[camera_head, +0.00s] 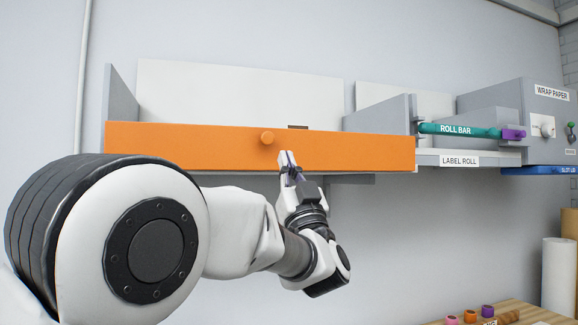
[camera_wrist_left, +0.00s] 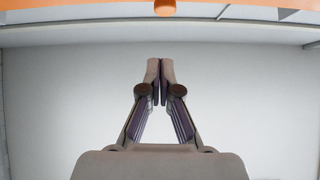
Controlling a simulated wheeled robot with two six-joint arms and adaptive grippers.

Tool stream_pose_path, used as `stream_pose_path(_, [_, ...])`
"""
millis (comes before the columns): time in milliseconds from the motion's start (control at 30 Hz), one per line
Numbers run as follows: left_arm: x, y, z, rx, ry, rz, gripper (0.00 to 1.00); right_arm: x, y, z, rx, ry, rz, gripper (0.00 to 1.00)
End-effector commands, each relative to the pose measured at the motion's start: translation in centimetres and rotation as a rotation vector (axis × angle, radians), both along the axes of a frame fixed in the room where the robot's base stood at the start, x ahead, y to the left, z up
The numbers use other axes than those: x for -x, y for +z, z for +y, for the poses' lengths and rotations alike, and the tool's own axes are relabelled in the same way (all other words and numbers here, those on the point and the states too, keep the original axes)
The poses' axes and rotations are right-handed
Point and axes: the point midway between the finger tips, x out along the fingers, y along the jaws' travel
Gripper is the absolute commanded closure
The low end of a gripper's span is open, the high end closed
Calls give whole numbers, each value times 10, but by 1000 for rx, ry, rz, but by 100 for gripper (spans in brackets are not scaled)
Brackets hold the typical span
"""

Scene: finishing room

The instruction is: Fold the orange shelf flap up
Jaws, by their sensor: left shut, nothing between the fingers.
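The orange shelf flap (camera_head: 200,140) stands upright along the front of a grey wall shelf in the head view. A round orange knob (camera_head: 267,137) sticks out from its face. In the left wrist view the flap (camera_wrist_left: 60,8) and its knob (camera_wrist_left: 165,8) show at the top edge. My left gripper (camera_head: 287,160) is shut and empty, just below and to the right of the knob, near the flap's lower edge. Its closed fingertips (camera_wrist_left: 160,66) point up toward the flap in the wrist view. I cannot tell whether they touch it. My right gripper is not in view.
To the right are a teal roll bar (camera_head: 458,130), a label roll ledge (camera_head: 470,158) and a grey wrap paper unit (camera_head: 535,110). A wooden table (camera_head: 530,312) with small coloured pieces stands at the lower right, near white rolls (camera_head: 558,270). The wall below the shelf is clear.

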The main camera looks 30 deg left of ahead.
Motion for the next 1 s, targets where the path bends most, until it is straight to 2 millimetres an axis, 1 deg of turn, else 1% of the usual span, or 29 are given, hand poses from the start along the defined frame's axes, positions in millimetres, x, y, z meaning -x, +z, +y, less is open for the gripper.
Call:
stream_pose_path(33, [-4, 15, 7, 3, 1, -2, 100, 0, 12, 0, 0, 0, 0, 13])
stream_pose_path(233, [-22, 48, 30, 2, 2, -1, 100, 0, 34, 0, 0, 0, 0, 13])
stream_pose_path(300, [-31, 46, 41, 4, 2, 4, 100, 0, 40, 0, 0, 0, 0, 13])
stream_pose_path(433, [-42, 45, 54, 2, 1, 1, 100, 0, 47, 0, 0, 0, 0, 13])
stream_pose_path(600, [-46, 43, 60, 0, 1, 1, 100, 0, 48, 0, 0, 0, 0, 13])
stream_pose_path(867, [-46, 43, 60, 0, 1, 1, 100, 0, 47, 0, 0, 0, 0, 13])
stream_pose_path(1000, [-53, 46, 69, 1, 1, -1, 100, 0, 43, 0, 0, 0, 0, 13])
